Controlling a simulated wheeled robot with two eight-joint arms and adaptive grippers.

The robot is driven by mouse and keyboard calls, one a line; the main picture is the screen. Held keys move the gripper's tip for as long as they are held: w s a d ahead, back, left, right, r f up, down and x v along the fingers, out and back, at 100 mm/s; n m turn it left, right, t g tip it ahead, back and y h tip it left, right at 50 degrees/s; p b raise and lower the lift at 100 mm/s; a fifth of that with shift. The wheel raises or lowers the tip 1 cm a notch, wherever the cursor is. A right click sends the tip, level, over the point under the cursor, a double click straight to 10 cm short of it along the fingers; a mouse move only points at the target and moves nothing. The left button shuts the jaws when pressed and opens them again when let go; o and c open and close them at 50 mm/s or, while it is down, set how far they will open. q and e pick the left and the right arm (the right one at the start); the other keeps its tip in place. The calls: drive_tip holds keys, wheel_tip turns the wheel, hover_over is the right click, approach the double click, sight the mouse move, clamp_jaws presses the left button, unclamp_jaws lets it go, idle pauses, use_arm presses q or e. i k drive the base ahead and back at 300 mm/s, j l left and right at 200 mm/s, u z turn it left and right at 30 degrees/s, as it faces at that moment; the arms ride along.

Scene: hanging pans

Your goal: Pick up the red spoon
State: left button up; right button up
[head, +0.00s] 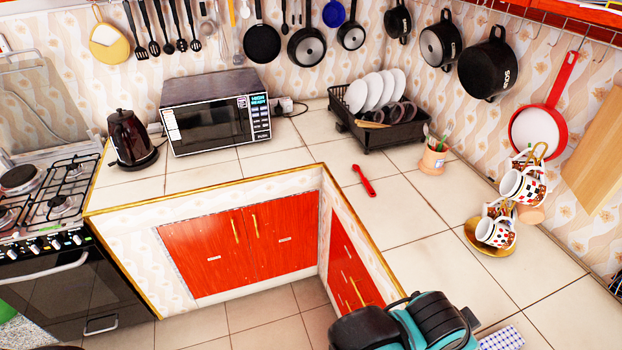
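A small red utensil that looks like the red spoon (363,181) lies flat on the tiled countertop, in front of the dish rack and beyond the inner corner of the counter. Nothing touches it and its whole length is visible. A teal and black part of my own arm shows at the bottom edge, right of centre, well short of the spoon. No fingertips of either gripper are visible.
A black dish rack (385,135) with white plates stands behind the spoon. A utensil cup (433,160) is to its right, and a cup stand with mugs (520,187) is farther right. A microwave (216,122) stands left. The counter around the spoon is clear.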

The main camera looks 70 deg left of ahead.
sight(368, 188)
drive_tip(key=l+u, duration=0.1)
drive_tip(key=u, duration=1.85)
drive_tip(key=j+z, duration=0.2)
drive_tip(key=z, duration=0.7)
drive_tip(key=i+j+z, duration=0.15)
drive_tip(key=j+z, duration=0.15)
drive_tip(key=j, duration=0.15)
drive_tip(key=i+j+z, duration=0.1)
drive_tip(key=j+z, duration=0.5)
drive_tip(key=j, duration=0.3)
drive_tip(key=i+j, duration=0.1)
drive_tip(key=j, duration=0.85)
